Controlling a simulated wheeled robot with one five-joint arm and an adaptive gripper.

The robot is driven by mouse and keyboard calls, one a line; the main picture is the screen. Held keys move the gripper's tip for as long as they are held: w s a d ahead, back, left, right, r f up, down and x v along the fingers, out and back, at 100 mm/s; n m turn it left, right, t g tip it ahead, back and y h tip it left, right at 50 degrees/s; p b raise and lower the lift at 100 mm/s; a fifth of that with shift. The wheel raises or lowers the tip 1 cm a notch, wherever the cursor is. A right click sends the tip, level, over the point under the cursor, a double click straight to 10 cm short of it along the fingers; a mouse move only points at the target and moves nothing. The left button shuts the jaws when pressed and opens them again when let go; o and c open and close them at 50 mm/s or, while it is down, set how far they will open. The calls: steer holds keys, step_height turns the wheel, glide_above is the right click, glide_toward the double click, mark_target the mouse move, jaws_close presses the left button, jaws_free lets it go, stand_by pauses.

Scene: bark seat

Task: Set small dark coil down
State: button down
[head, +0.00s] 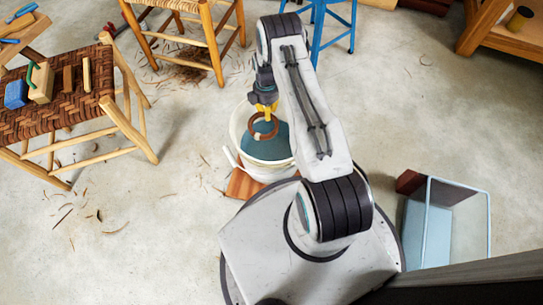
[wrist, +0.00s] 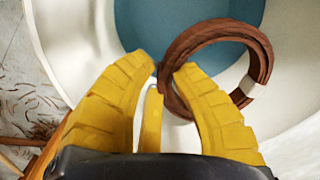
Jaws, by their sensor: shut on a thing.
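The small dark coil (wrist: 178,70) is a reddish-brown ring with a pale band on its right side. It also shows in the head view (head: 254,131), hanging below my gripper (head: 264,108). In the wrist view the yellow fingers of my gripper (wrist: 164,72) are shut on the near left part of the coil. The coil is over a white bucket (wrist: 68,25) with a blue-green interior (wrist: 140,22). In the head view the bucket (head: 238,125) stands near the front of my base. I cannot tell how far the coil is above the blue-green surface.
A stool with a woven brown seat (head: 60,104) at left bears a blue block (head: 16,94), a pale block and sticks. More stools (head: 190,25) stand behind. A reddish wooden board (head: 243,184) lies by the bucket. A light-blue frame (head: 430,225) stands at right. Bark scraps litter the floor.

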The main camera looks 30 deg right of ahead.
steer(key=n, duration=0.2)
glide_above(272, 147)
step_height(272, 147, down, 4)
step_height(272, 147, down, 18)
steer(key=b, duration=0.8)
steer(key=shift+w+f, duration=0.15)
steer(key=shift+f, duration=0.05)
steer(key=shift+f, duration=0.1)
steer(key=c, duration=1.2)
jaws_free()
steer(key=shift+o, duration=0.2)
